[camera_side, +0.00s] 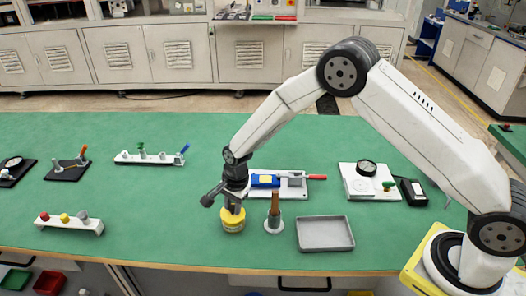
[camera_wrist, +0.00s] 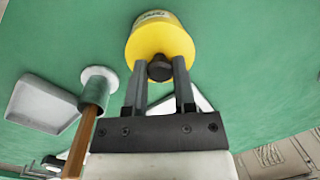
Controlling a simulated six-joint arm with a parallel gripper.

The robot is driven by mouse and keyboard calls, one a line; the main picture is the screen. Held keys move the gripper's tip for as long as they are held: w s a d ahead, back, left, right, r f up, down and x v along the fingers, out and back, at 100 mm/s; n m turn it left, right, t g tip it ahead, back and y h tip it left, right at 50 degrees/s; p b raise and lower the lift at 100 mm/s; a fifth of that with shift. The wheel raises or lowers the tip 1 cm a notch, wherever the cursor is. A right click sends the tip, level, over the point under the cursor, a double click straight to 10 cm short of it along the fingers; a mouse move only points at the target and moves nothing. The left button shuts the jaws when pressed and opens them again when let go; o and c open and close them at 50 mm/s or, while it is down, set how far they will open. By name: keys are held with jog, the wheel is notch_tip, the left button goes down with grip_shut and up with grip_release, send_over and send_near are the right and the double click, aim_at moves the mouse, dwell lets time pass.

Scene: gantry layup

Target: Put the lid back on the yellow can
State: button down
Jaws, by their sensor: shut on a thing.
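The yellow can (camera_side: 233,225) stands upright on the green table, near the front and left of the grey tray. In the wrist view the can (camera_wrist: 155,22) is directly ahead of my gripper (camera_wrist: 160,66). The fingers are shut on the dark knob (camera_wrist: 159,70) of the lid (camera_wrist: 165,42), which is yellow and lies over the can's top. I cannot tell whether the lid is fully seated or a small gap remains. In the side view my gripper (camera_side: 233,205) points down at the can's top, and its fingertips are hard to make out.
A white holder (camera_side: 273,227) with a brown wooden handle stands close right of the can, beside the grey tray (camera_side: 325,247). A blue vise (camera_side: 265,181) on a board is behind. A white rack (camera_side: 70,227) with coloured knobs is far left. The table left of the can is clear.

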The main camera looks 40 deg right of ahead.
grip_release()
dwell(0.5)
jog(key=shift+r, duration=0.1)
jog(key=shift+r, duration=3.4)
grip_shut()
jog(key=shift+f, duration=2.9)
